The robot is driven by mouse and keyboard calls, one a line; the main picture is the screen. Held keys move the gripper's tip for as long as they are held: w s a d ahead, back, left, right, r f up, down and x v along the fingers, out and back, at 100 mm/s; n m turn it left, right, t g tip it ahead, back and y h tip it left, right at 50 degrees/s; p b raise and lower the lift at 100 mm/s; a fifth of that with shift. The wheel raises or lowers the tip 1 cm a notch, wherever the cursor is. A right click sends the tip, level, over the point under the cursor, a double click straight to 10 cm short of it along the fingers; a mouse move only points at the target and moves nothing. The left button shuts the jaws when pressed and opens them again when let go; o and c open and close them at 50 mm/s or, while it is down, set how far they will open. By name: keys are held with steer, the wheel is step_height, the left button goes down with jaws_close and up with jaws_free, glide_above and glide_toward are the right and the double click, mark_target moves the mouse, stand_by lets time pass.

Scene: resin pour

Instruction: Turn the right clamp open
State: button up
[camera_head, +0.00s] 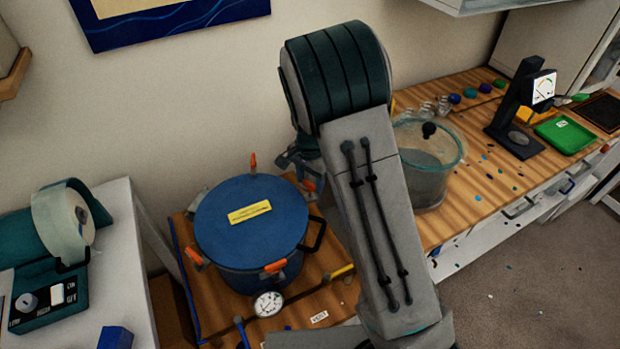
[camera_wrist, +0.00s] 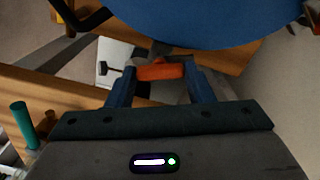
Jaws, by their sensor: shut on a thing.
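The blue pressure pot (camera_head: 225,215) stands on a wooden bench with its round lid on and a yellow label on top. Orange clamp handles sit around its rim: one at the back (camera_head: 253,160), one at the left (camera_head: 195,257), one at the front (camera_head: 274,266) and the right clamp (camera_head: 308,184). In the wrist view an orange clamp handle (camera_wrist: 160,72) lies between the two blue fingers of my gripper (camera_wrist: 160,78), below the blue lid edge (camera_wrist: 210,20). My gripper is shut on it. In the head view my arm hides part of my gripper, beside the right clamp.
A pressure gauge (camera_head: 268,303) sits at the pot's front. A clear vessel (camera_head: 430,160) stands right of my arm.

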mark_target(310, 182)
steer(key=shift+m+p, duration=0.5)
steer(key=shift+m, duration=1.7)
steer(key=o, duration=1)
step_height(310, 182, up, 14)
steer(key=b, duration=0.1)
steer(key=shift+b, duration=0.3)
